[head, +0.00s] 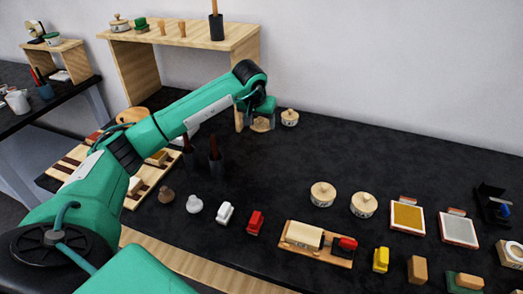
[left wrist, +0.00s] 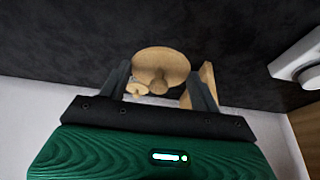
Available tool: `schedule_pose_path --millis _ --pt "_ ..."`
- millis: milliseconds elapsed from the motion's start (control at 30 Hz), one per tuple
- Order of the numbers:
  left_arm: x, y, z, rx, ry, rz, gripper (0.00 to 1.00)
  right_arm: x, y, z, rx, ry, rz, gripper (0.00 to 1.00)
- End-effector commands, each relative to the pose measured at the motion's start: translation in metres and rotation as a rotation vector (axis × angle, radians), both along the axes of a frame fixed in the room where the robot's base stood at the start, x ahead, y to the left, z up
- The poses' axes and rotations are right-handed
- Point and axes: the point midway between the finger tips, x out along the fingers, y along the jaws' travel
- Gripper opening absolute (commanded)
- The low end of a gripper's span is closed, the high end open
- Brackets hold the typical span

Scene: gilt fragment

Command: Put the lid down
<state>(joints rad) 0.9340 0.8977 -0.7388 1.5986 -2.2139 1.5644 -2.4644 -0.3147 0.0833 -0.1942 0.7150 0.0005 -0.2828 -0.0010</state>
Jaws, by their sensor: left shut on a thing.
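My left gripper (head: 262,113) is at the back of the black table, beside the right leg of the wooden shelf. It is shut on a round pale wooden lid (head: 262,125). In the left wrist view the lid (left wrist: 160,62) shows as a disc with a knob, between the two fingers (left wrist: 160,86). The gripper hides part of the lid in the head view, and I cannot tell whether the lid touches anything below. A white jar with a wooden lid (head: 289,118) stands just right of the gripper. My right gripper is not in view.
A wooden shelf (head: 205,38) stands at the back left. Two lidded jars (head: 322,194) (head: 363,205) stand mid-table. Dark holders (head: 215,163) stand under my left arm. A wooden tray (head: 310,250) and small coloured blocks line the front. The back right of the table is clear.

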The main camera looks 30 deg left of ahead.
Motion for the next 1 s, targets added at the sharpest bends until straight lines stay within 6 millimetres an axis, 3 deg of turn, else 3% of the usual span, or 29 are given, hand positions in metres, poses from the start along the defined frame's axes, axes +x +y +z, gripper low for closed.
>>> schedule_pose_path --millis 100,300,567,800,1000 --pt "-0.001 0.000 -0.030 -0.002 0.006 0.001 0.42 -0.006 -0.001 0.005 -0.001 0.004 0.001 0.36" --pt "-0.001 0.000 -0.071 -0.001 0.003 0.001 0.42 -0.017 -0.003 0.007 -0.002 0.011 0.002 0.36" --pt "0.000 -0.001 -0.091 -0.002 0.001 0.001 0.42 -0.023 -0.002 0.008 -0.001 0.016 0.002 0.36" --pt "0.000 0.000 -0.125 -0.001 0.002 0.001 0.42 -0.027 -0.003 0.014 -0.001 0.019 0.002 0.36" --pt "0.000 0.000 -0.127 0.000 -0.001 0.000 0.42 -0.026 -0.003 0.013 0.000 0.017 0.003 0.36"
